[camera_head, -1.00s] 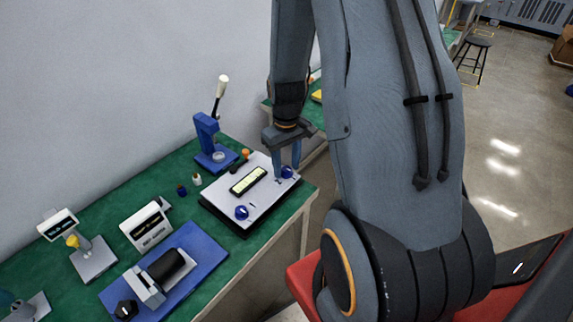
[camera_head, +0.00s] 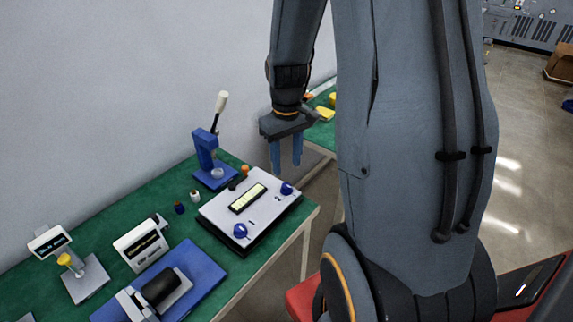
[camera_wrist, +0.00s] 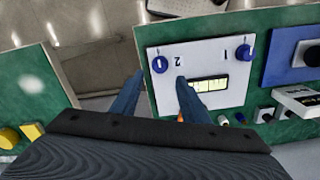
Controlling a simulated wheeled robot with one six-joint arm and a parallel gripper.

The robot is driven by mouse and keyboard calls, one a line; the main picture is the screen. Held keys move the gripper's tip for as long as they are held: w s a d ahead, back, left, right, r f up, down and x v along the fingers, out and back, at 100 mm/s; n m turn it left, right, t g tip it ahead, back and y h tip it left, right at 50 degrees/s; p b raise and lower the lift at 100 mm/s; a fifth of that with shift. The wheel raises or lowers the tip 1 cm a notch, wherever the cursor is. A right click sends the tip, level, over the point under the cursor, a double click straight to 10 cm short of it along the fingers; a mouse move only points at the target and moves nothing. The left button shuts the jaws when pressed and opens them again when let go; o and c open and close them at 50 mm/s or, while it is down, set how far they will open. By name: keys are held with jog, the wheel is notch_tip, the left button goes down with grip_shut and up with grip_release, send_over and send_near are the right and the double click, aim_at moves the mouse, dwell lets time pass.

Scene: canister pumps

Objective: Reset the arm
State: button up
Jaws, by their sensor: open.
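My gripper (camera_head: 286,153) is open and empty, with its two blue fingers pointing down and apart. In the head view it hangs above the back edge of a white control box with two blue knobs and a display. In the wrist view the fingers (camera_wrist: 158,88) reach over the edge of the same box (camera_wrist: 205,58), and one finger overlaps the view of its face. The box (camera_head: 258,221) sits at the right end of the green bench. Its knobs show at the front left (camera_head: 240,230) and the right (camera_head: 287,188).
A blue lever press (camera_head: 207,158) stands behind the box, with small bottles (camera_head: 195,195) near it. A white display unit (camera_head: 142,243), a blue plate (camera_head: 205,262) with a dark cylinder, and a grey stand (camera_head: 85,280) are to the left. Another green bench (camera_head: 322,135) lies beyond a gap.

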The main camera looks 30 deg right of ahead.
dwell(0.4)
jog(key=s+a+r+b, duration=0.1)
jog(key=s+a, duration=0.3)
jog(key=a, duration=0.2)
jog(key=s+a+r+t+b, duration=0.1)
jog(key=s+a+r, duration=0.1)
jog(key=a, duration=0.5)
jog(key=shift+s+a+m, duration=0.15)
jog(key=shift+s+m, duration=0.15)
jog(key=shift+s, duration=0.6)
